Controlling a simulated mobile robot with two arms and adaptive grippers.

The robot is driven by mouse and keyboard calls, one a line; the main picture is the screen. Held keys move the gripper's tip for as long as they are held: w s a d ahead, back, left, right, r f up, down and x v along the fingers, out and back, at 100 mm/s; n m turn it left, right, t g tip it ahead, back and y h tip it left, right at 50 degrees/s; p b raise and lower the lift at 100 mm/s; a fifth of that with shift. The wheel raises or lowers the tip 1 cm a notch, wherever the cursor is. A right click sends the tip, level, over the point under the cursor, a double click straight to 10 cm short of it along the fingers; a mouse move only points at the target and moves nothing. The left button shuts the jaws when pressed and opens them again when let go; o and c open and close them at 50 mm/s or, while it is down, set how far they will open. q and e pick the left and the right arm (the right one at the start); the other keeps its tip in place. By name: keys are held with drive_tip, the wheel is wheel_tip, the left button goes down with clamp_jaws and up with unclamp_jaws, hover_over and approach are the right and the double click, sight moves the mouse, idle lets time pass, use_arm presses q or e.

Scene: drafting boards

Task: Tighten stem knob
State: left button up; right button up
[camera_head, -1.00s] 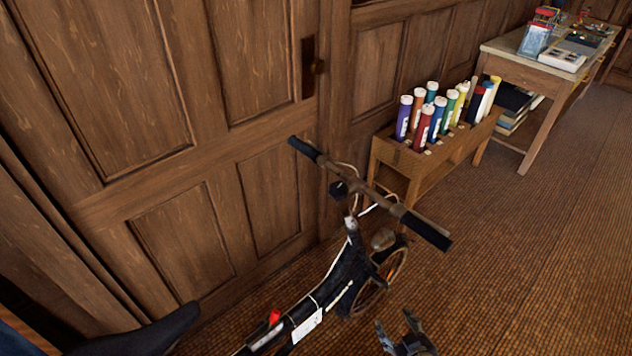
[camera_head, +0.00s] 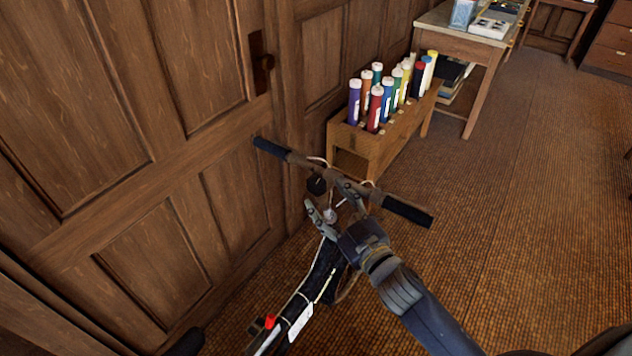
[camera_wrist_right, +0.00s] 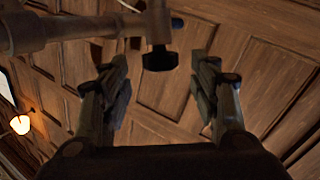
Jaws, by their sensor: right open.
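A folding bicycle (camera_head: 322,268) with a dark frame stands by the wooden door. Its handlebar (camera_head: 335,178) has black grips. My right gripper (camera_head: 333,207) is open at the stem, just below the handlebar. A small pale round part (camera_head: 329,215), possibly the stem knob, shows between its fingers; I cannot tell whether they touch it. In the right wrist view, the open fingers (camera_wrist_right: 165,85) stand apart with the dark end of a bicycle part (camera_wrist_right: 160,60) beyond and between them. The handlebar crosses the upper left there. My left gripper is not in view.
The panelled door (camera_head: 165,215) is close on the left. A wooden rack (camera_head: 385,135) of coloured tubes stands behind the handlebar. A table (camera_head: 465,45) is farther back. The woven floor (camera_head: 520,220) to the right is open.

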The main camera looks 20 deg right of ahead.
sight(322, 192)
drive_tip(key=p+x, duration=0.1)
drive_tip(key=x, duration=0.5)
drive_tip(key=shift+a, duration=0.1)
drive_tip(key=shift+s, duration=0.1)
drive_tip(key=c, duration=1.1)
